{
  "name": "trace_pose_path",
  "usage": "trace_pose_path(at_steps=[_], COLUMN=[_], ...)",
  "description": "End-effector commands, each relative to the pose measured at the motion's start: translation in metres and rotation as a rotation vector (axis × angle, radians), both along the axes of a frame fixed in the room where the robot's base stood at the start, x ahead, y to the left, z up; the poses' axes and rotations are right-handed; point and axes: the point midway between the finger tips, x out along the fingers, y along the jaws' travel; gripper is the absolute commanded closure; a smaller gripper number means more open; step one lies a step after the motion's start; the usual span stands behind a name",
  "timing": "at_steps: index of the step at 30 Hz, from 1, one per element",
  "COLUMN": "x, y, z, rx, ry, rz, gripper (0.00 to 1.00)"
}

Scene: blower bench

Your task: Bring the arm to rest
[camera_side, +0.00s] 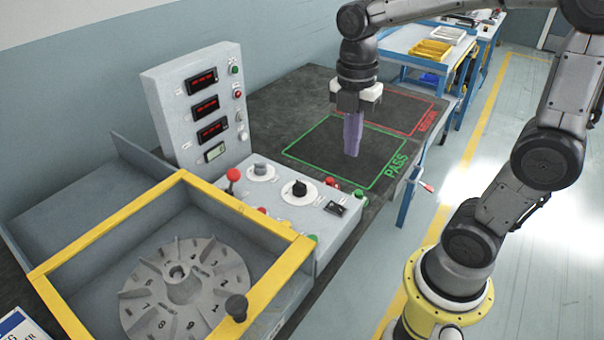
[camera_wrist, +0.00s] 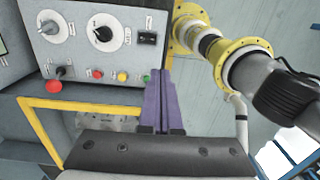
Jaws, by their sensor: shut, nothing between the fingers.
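My gripper (camera_side: 352,150) points straight down over the green-outlined PASS area (camera_side: 310,152) on the dark bench top. Its purple fingers are shut together with nothing between them. The gap between the fingertips and the bench is hard to judge. In the wrist view the closed fingers (camera_wrist: 160,88) stand at the middle, in front of the control panel's edge. My arm reaches in from the right, bent over the bench.
A red-outlined area (camera_side: 410,106) lies behind the green one; both look empty. The control panel (camera_side: 295,205) with knobs and an upright display box (camera_side: 198,105) stand left. A yellow-framed enclosure (camera_side: 75,243) holds a bladed impeller wheel (camera_side: 188,285). A blue cart (camera_side: 425,45) stands behind.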

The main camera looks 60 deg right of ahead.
Motion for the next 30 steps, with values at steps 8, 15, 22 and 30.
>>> trace_pose_path(at_steps=[8, 15, 22, 30], x=[-0.059, -0.088, -0.096, -0.092], y=[0.024, 0.032, 0.034, 0.034], z=[0.031, 0.026, 0.013, 0.013], rx=[0.040, 0.189, 0.322, 0.382], ry=[-0.292, -0.428, -0.432, -0.415], rz=[-0.392, -0.907, -1.355, -1.569], gripper=[1.00, 1.00, 1.00, 1.00])
